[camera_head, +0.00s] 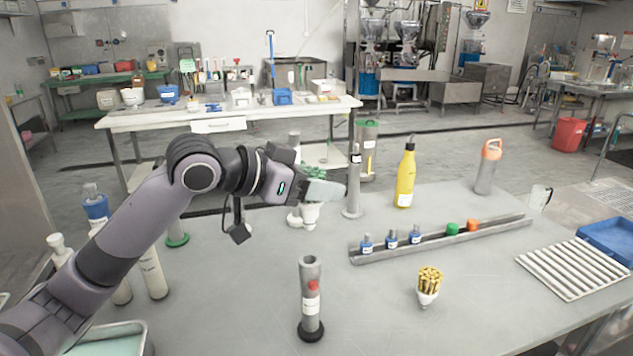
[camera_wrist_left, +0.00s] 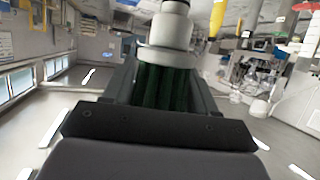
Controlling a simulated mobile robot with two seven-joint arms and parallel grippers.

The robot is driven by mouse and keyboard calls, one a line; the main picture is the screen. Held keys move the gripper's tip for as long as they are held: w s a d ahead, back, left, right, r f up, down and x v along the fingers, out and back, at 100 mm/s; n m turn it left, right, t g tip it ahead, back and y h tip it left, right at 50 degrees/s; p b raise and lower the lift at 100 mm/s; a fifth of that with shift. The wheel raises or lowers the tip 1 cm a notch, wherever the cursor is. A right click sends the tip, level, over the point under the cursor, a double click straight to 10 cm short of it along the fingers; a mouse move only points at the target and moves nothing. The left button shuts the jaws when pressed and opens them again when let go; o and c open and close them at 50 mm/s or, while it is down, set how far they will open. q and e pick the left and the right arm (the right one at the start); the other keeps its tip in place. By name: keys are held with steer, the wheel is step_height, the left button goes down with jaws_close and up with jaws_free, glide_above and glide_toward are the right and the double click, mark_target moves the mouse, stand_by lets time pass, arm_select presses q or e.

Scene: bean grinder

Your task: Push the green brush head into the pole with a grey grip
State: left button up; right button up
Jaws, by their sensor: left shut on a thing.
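My left gripper (camera_head: 322,190) is shut on the green brush head. Green bristles (camera_head: 314,171) show above the fingers and the white socket (camera_head: 311,212) hangs below them. In the left wrist view, the dark green bristles (camera_wrist_left: 165,88) sit between the fingers, with the pale collar (camera_wrist_left: 168,54) beyond. A grey upright pole (camera_head: 353,182) with a grey lower end stands just right of the gripper, apparently apart from the brush head. Another grey pole (camera_head: 311,285), with a red spot and black foot, stands nearer on the table. My right gripper is out of view.
A yellow-bristled brush head (camera_head: 428,284) stands at front right. A grey rail (camera_head: 440,240) holds several small coloured items. A yellow bottle (camera_head: 405,176), an orange-topped bottle (camera_head: 488,166) and a ribbed rack (camera_head: 573,268) are to the right. Table is clear between the near pole and rail.

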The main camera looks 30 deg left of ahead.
mark_target(316, 214)
arm_select(q)
steer(key=shift+f+b, duration=1.95)
steer(key=shift+f, duration=0.95)
steer(key=shift+p, duration=1)
steer(key=shift+f+b, duration=0.9)
steer(key=shift+f, duration=1)
steer(key=o, duration=1.1)
